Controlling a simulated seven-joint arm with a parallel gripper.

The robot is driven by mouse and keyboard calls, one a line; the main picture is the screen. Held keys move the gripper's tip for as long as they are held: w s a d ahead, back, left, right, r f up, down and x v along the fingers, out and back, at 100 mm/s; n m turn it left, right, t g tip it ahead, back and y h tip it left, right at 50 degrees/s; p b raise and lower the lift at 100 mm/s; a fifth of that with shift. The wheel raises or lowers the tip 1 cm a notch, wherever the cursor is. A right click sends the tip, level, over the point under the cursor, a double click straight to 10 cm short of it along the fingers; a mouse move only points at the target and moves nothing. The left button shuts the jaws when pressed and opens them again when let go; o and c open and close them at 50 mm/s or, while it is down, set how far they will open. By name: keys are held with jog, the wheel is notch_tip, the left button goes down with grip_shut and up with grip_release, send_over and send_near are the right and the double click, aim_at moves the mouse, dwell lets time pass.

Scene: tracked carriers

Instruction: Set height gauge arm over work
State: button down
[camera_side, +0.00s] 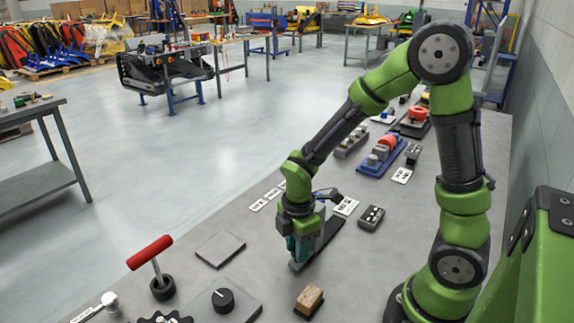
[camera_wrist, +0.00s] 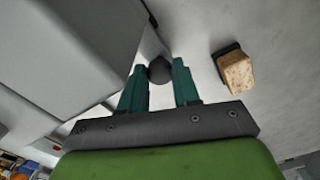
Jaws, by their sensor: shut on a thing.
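My gripper (camera_side: 298,258) points down at the bench, beside a grey and dark upright device (camera_side: 328,232) that appears to be the height gauge. Much of the device is hidden behind my gripper in the side view. In the wrist view my gripper (camera_wrist: 166,82) has its teal fingers on either side of a dark round knob (camera_wrist: 159,70) and is shut on it. A grey arm-like piece runs up from the knob. The work seems to be a wooden block (camera_side: 311,297) on a dark base, apart from my gripper; it also shows in the wrist view (camera_wrist: 238,74).
A flat grey plate (camera_side: 220,248) and a dark dial on a plate (camera_side: 223,300) lie to the left. A red-handled lever (camera_side: 150,254) stands farther left. A dark button box (camera_side: 371,217) and a blue carrier (camera_side: 382,158) sit behind to the right.

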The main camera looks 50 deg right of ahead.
aim_at(323, 215)
jog(key=d, duration=1.1)
jog(key=shift+d, duration=0.35)
jog(key=c, duration=0.9)
grip_release()
jog(key=shift+o, duration=0.5)
jog(key=shift+a, duration=0.1)
jog(key=shift+r, duration=0.15)
jog(key=shift+r, duration=0.3)
notch_tip(323, 215, up, 16)
